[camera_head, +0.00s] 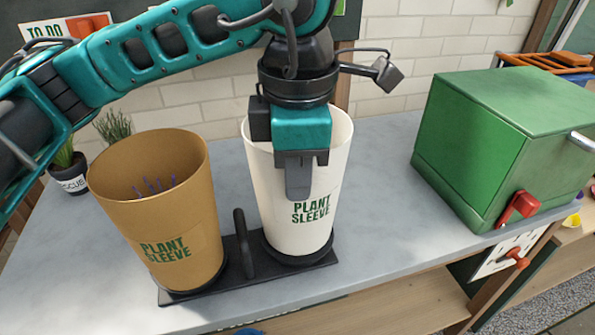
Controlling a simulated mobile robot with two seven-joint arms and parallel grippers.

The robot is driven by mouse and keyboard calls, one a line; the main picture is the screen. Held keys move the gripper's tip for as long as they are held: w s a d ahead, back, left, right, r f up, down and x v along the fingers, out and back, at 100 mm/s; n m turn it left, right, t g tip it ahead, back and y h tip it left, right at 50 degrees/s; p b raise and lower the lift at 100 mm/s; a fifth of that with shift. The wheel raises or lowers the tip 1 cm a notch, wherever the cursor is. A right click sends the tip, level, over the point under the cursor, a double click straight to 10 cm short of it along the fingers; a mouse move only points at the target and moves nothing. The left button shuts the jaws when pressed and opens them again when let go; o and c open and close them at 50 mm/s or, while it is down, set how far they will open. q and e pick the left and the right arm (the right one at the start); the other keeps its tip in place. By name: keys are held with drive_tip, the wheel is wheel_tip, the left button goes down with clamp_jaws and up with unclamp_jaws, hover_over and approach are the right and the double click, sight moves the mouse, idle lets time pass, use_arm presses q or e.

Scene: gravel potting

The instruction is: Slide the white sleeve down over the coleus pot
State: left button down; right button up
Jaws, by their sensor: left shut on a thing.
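The white sleeve (312,225), a tapered cup marked "PLANT SLEEVE", stands upright over the right end of a black carrier (245,284). A dark round base shows just under its lower edge. My left gripper (299,178) comes down from above and is shut on the near rim of the white sleeve. One dark finger lies on the outside of the wall; the other is hidden behind it. No coleus leaves show, and the sleeve's inside is mostly hidden by the gripper, so I cannot see the coleus pot. My right gripper is not in view.
A tan sleeve (160,215) with purple flower spikes inside stands on the carrier's left end. The carrier's upright handle (244,242) rises between the sleeves. A green box (500,140) with a red latch (519,208) stands right. The grey tabletop (385,200) between is clear.

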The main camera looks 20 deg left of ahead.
use_arm(q)
drive_tip(key=c, duration=1.2)
unclamp_jaws()
drive_tip(key=shift+o, duration=0.2)
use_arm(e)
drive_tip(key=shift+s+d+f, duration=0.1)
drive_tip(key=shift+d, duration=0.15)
use_arm(q)
wheel_tip(320, 180, up, 13)
drive_tip(key=p, duration=0.2)
drive_tip(key=shift+s+d, duration=0.2)
drive_tip(key=shift+s, duration=0.25)
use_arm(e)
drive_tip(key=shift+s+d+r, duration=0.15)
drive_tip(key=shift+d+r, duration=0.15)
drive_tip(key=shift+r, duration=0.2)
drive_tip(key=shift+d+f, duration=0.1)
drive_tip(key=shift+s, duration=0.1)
